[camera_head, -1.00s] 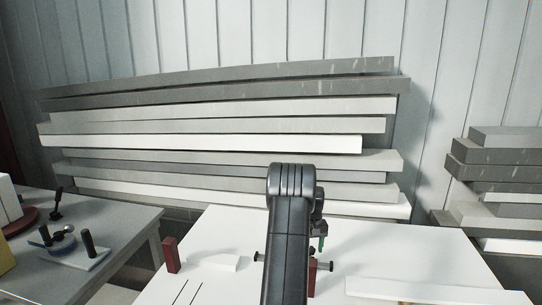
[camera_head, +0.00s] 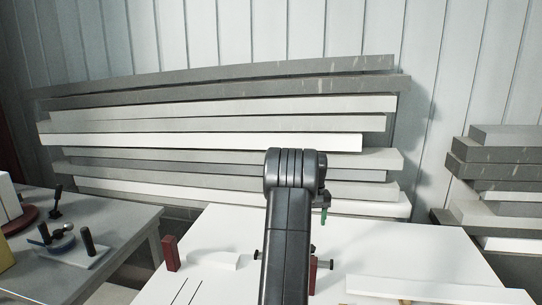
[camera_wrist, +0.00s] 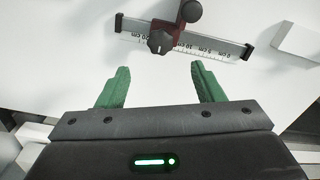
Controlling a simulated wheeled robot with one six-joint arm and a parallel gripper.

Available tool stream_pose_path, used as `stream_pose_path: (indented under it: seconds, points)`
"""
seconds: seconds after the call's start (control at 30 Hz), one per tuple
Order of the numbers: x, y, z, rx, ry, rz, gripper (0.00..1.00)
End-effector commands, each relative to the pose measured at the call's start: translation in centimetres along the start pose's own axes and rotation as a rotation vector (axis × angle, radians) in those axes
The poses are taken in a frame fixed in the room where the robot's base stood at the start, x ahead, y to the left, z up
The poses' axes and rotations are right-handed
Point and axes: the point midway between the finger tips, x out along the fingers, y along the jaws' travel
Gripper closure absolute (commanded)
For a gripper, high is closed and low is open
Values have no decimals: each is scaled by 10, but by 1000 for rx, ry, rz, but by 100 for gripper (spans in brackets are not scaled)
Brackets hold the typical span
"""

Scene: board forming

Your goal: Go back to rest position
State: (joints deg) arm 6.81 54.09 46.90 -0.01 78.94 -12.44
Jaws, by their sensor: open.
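My gripper (camera_wrist: 160,85) is open and empty in the wrist view, its two green fingers apart above the white table (camera_wrist: 75,60). Beyond the fingertips lies a ruled bar (camera_wrist: 215,47) with a dark red block (camera_wrist: 165,30) and black knobs on it. In the head view my dark arm rises over the white table (camera_head: 420,250), and one green finger (camera_head: 324,215) shows to the right of the arm's upper end.
A dark red block (camera_head: 170,253) and a small white block (camera_head: 213,260) stand on the table left of my arm. A long white board (camera_head: 435,290) lies at the front right. A grey side table (camera_head: 130,222) holds tools. Boards are stacked behind (camera_head: 220,141).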

Motion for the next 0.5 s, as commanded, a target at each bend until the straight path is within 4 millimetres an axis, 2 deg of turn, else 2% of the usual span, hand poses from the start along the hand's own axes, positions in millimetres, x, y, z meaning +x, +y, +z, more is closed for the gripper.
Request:
stream_pose_path:
  seconds: [0.13, 0.2, 0.5]
  points:
    - [-31, 0, 0, 0, 4, 1, 39]
    - [-10, 0, 1, 0, -6, -2, 39]
    - [50, 0, 1, 0, -5, -1, 39]
